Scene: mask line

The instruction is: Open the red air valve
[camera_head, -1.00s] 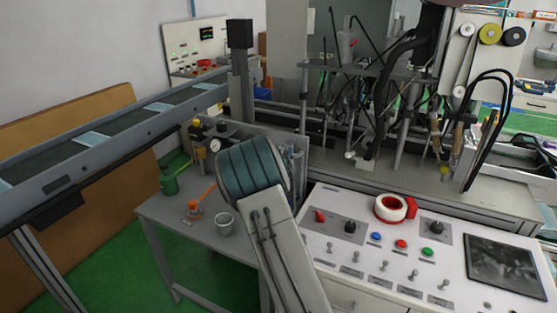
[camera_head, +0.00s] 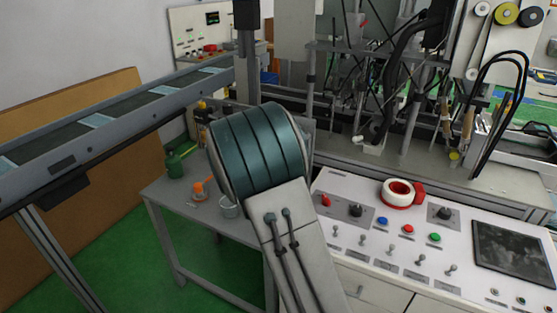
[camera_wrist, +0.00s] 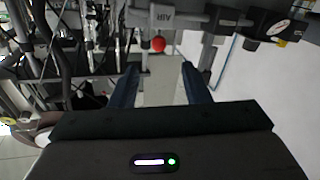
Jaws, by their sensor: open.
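A round red knob (camera_wrist: 158,44), which looks like the red air valve's handle, shows in the wrist view at upper middle, among grey pipe fittings. My gripper (camera_wrist: 160,66) is open, with its two dark blue fingers apart and nothing seen between them. The red knob appears between and just beyond the fingertips; I cannot tell how far beyond. In the head view my arm's thick teal and white links fill the middle and hide my gripper and the red knob.
A white control panel (camera_head: 459,268) with switches and a tape roll (camera_head: 398,192) stands at right. A grey table (camera_head: 163,199) at left holds a green bottle (camera_head: 174,165) and a cup (camera_head: 228,208). A conveyor (camera_head: 130,125) runs at left. Hoses and machine posts crowd the back.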

